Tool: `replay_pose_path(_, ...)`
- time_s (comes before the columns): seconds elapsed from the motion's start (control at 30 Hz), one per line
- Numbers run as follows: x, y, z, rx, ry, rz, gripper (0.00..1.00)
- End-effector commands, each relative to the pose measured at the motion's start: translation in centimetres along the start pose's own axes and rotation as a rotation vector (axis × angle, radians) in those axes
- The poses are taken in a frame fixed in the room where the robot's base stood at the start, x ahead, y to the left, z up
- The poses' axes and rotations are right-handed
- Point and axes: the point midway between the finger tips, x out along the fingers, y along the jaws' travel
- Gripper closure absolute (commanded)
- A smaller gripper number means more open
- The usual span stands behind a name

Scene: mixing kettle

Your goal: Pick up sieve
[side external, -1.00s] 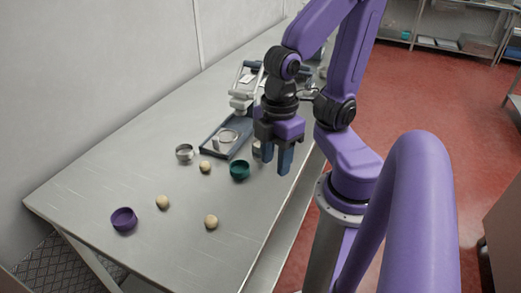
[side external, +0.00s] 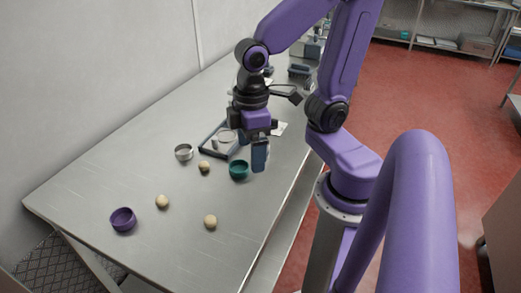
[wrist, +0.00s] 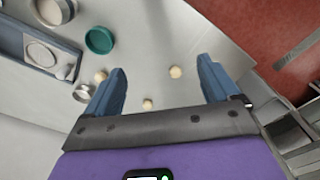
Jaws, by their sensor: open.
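I cannot say for sure which thing is the sieve. A pale round piece (side external: 226,136) with a rim lies on a blue-grey tray (side external: 212,153) and may be it; its mesh is too small to make out. In the wrist view the round piece (wrist: 41,54) and the tray (wrist: 11,42) are at the upper left, outside my fingers. My gripper (side external: 260,158) is above the table, just right of the tray and the teal bowl in the side view. In the wrist view my gripper (wrist: 163,69) has its blue fingers wide apart with nothing between them.
A teal bowl (side external: 238,169), a metal cup (side external: 184,152) and a dough-coloured ball (side external: 204,167) stand near the tray. Two more balls (side external: 162,202) and a purple bowl (side external: 123,218) are nearer the front. Another metal cup (wrist: 53,11) shows in the wrist view.

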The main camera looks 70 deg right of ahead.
Motion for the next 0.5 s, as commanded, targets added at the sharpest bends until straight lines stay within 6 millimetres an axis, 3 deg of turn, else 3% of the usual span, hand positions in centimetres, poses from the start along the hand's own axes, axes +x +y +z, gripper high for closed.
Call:
replay_pose_path(0.2, -0.1, 3.4, -2.0, 0.25, -0.002, 0.005, 0.11)
replay_pose_path(0.5, -0.4, 7.8, -3.5, 0.585, -0.004, 0.011, 0.11)
